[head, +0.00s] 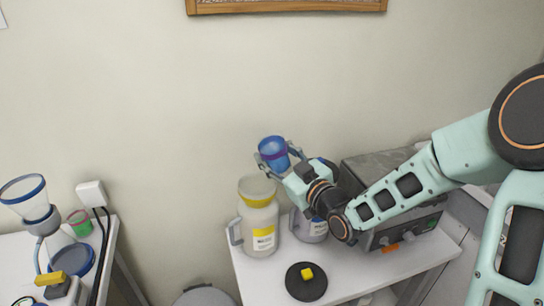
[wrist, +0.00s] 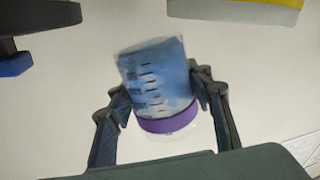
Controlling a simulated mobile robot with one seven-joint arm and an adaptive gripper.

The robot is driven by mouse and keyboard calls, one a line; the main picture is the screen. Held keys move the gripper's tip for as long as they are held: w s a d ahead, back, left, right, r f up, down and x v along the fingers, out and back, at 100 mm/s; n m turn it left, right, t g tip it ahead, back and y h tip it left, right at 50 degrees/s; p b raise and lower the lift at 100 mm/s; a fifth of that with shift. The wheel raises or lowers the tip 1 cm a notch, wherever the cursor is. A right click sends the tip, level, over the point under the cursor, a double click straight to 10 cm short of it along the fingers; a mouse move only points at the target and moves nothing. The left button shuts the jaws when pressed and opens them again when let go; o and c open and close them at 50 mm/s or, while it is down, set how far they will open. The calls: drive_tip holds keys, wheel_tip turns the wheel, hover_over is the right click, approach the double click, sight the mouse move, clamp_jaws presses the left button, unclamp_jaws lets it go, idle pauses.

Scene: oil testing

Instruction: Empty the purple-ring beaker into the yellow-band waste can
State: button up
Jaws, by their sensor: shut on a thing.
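The purple-ring beaker (head: 271,143) holds blue contents and hangs in the air, slightly tilted. My gripper (head: 275,155) is shut on its sides. The wrist view shows the beaker (wrist: 158,78) between both fingers, with its purple ring near the palm. The yellow-band waste can (head: 260,220) is a cream jug with a wide yellow-rimmed mouth and a side handle, standing on the right-hand table. In the head view the beaker is above the can's mouth and a little to its right, apart from it. A yellow and pale edge at the wrist view's top right cannot be identified surely.
A second jug (head: 311,228) stands right beside the can, partly hidden by my arm. A grey instrument (head: 386,240) is behind my arm. A black disc with a yellow knob (head: 307,273) lies in front. The left table (head: 106,240) holds a blue-rimmed funnel (head: 24,190) and a green cup (head: 80,225).

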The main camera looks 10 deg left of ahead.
sight(263, 143)
drive_tip(key=shift+w+d+f+n+b, duration=0.15)
drive_tip(key=shift+n+b, duration=0.15)
drive_tip(key=shift+n, duration=0.3)
drive_tip(key=shift+w+d+f+n+b, duration=0.15)
drive_tip(key=shift+n+b, duration=0.1)
drive_tip(key=shift+n, duration=0.35)
drive_tip(key=n+b, duration=0.1)
drive_tip(key=n, duration=0.3)
drive_tip(key=shift+w+b, duration=0.1)
drive_tip(key=shift+b, duration=0.3)
drive_tip(key=n, duration=0.2)
drive_tip(key=shift+f+n+b, duration=0.1)
drive_tip(key=shift+n+b, duration=0.2)
drive_tip(key=shift+b, duration=0.1)
drive_tip(key=shift+n, duration=0.9)
drive_tip(key=shift+s+a+r+n, duration=0.15)
drive_tip(key=shift+s+r+n, duration=0.05)
drive_tip(key=shift+r+n, duration=0.3)
drive_tip(key=shift+f, duration=0.15)
drive_tip(key=shift+s+a+r+n+b, duration=0.15)
drive_tip(key=shift+r+n+b, duration=0.15)
drive_tip(key=shift+n+b, duration=0.85)
drive_tip(key=shift+s+a+r+n+b, duration=0.15)
drive_tip(key=shift+r+n+b, duration=0.25)
drive_tip(key=shift+b, duration=1.4)
